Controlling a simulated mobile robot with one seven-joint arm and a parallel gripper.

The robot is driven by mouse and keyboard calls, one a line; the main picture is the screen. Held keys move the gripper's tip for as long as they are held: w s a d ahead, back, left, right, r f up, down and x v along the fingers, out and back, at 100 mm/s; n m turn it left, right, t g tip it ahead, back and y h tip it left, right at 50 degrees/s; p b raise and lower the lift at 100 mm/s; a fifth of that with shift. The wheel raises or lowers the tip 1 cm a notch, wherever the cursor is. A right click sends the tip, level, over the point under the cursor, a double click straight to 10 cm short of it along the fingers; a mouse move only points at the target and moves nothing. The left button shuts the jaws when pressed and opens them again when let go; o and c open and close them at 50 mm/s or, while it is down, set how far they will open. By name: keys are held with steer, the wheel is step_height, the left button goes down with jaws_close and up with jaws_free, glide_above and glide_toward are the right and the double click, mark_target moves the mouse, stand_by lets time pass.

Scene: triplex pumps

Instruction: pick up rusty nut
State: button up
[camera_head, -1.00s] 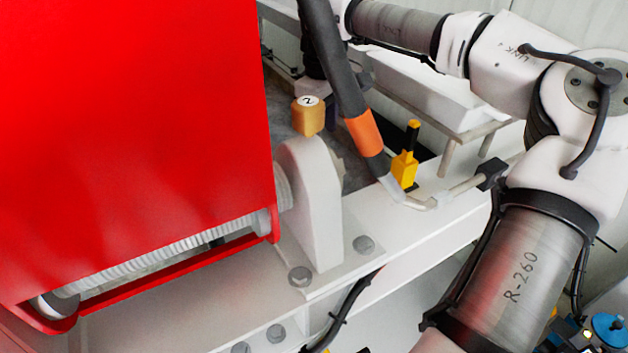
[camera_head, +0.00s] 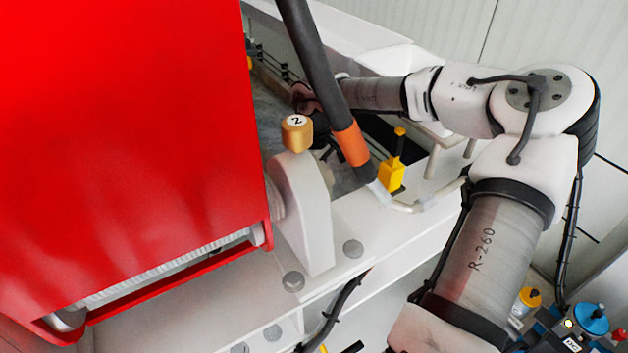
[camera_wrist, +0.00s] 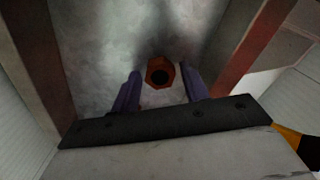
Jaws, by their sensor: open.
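The rusty nut (camera_wrist: 160,74) is an orange-brown hexagonal ring with a dark hole. It lies on a grey, stained floor surface in the wrist view. My gripper (camera_wrist: 161,86) is open, with one purple finger to the left of the nut and one to the right. The nut sits near the fingertips, and a gap shows on each side. I cannot tell exactly how far above the surface the fingertips are. In the head view the nut and fingers are hidden behind the dark hose and the machine.
A large red guard (camera_head: 130,130) fills the left of the head view. A dark hose with an orange band (camera_head: 350,144) crosses in front of my wrist. A yellow block (camera_head: 392,175) stands on the white frame. Brown-red walls (camera_wrist: 243,65) flank the surface in the wrist view.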

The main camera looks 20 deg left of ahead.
steer(key=c, duration=0.8)
steer(key=shift+r, duration=0.1)
